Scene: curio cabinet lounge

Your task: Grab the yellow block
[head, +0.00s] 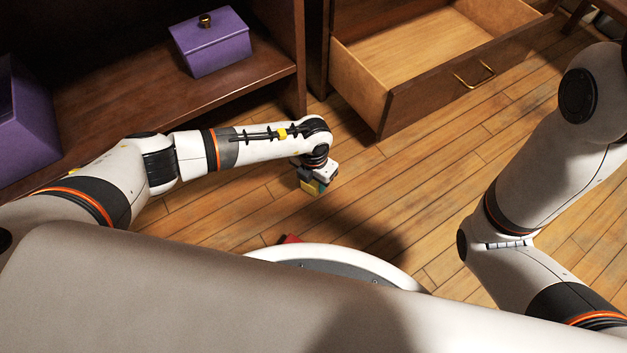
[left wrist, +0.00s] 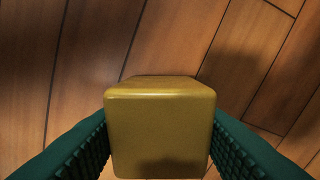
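The yellow block (left wrist: 160,130) fills the lower middle of the left wrist view. It sits between the two green ribbed fingers of my left gripper (left wrist: 160,150), which press against its left and right sides. In the head view my left gripper (head: 313,184) is over the wood floor, pointing down, with a small part of the yellow block (head: 322,187) showing at its fingers. I cannot tell how far the block is from the floor. My right arm comes down at the right, but its gripper is out of view.
An open, empty wooden drawer (head: 412,62) juts out at the back right. A purple box (head: 213,45) stands on the dark cabinet shelf (head: 150,97), and another purple box (head: 25,125) is at the far left. A red object (head: 290,239) shows partly beside my base.

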